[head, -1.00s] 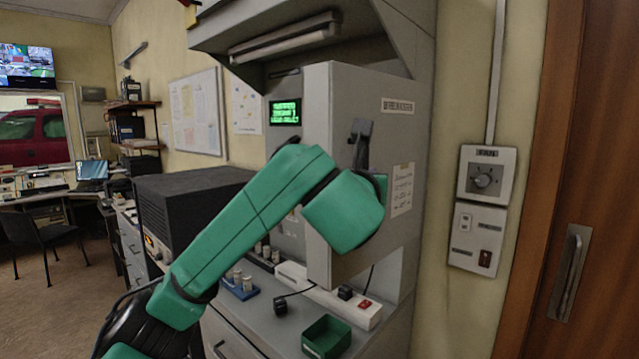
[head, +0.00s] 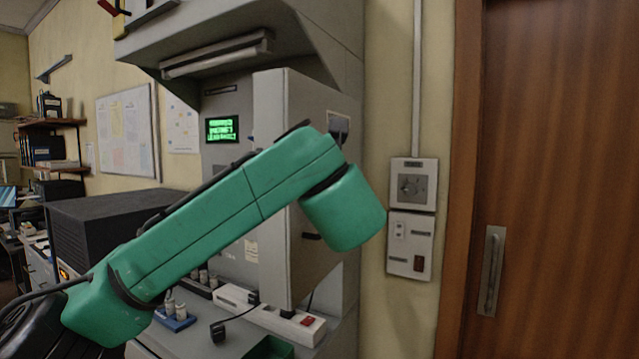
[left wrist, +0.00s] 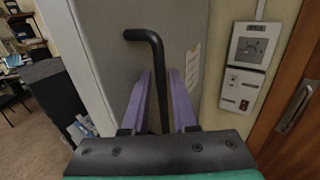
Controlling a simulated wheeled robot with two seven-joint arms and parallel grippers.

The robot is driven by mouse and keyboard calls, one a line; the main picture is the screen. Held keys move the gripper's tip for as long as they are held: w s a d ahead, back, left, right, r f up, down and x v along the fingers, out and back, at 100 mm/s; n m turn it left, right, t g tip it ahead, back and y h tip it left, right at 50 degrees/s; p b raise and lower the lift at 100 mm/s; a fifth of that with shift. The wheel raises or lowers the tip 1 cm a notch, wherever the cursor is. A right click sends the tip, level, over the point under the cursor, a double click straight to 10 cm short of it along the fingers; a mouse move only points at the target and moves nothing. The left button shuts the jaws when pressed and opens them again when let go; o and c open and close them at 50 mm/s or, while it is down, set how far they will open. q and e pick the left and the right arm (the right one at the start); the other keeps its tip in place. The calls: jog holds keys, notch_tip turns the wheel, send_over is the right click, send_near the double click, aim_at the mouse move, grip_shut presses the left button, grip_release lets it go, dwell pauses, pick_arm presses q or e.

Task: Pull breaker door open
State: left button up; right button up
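The breaker door (head: 305,255) is the grey panel on the protruding cabinet box in the head view. It also fills the middle of the left wrist view (left wrist: 110,55). Its black bent handle (left wrist: 144,35) runs down between the purple fingers of my left gripper (left wrist: 160,75). The fingers stand on either side of the bar, with a narrow gap seen at each side, so the gripper looks open around it. My own green arm hides the left gripper and most of the handle in the head view. My right gripper is in neither view.
A wooden door with a metal handle (head: 491,270) stands at right. A wall switch panel (head: 411,215) sits beside the cabinet. Below the box are a white power strip (head: 290,322) and a green tray (head: 268,348) on the counter. A dark box (head: 105,230) stands at left.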

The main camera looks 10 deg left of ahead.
pick_arm(q)
jog(key=shift+w+d+f, duration=0.1)
jog(key=shift+w+f, duration=0.05)
jog(key=shift+f, duration=0.1)
jog(key=shift+s, duration=0.25)
jog(key=b+v, duration=0.7)
jog(key=v, duration=0.7)
jog(key=shift+r, duration=0.15)
